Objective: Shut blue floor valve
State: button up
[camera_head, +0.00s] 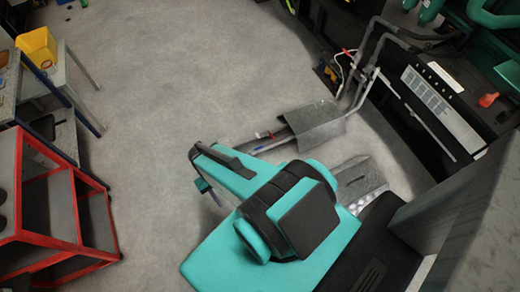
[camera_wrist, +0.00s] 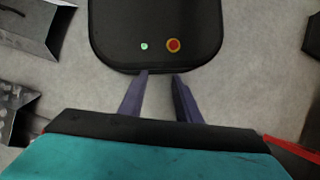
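I cannot make out a blue floor valve in either view.
A red shelf cart (camera_head: 65,205) stands at the left, below workbenches with a yellow bin (camera_head: 37,47). Dark genset machinery with pipes (camera_head: 365,75) fills the right. A second metal plate (camera_head: 358,180) lies near my arm. The middle floor (camera_head: 180,80) is clear.

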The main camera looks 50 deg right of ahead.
jog(key=w+d+f+m+t+y+b, duration=0.2)
jog(key=w+d+f+m+b, duration=0.4)
jog(key=w+d+f+b, duration=0.35)
jog(key=m+t+b, duration=0.7)
jog(key=m+b, duration=0.7)
jog(key=b, duration=1.7)
send_over(256, 149)
jog(key=s+d, duration=0.5)
jog(key=d, duration=0.1)
notch_tip(256, 149, down, 18)
jog(key=shift+s+d+r+y, duration=0.1)
jog(key=shift+s+y, duration=0.15)
jog(key=shift+y, duration=0.05)
jog(key=b+x, duration=0.5)
jog(key=x, duration=0.9)
jog(key=shift+s, duration=0.2)
grip_shut()
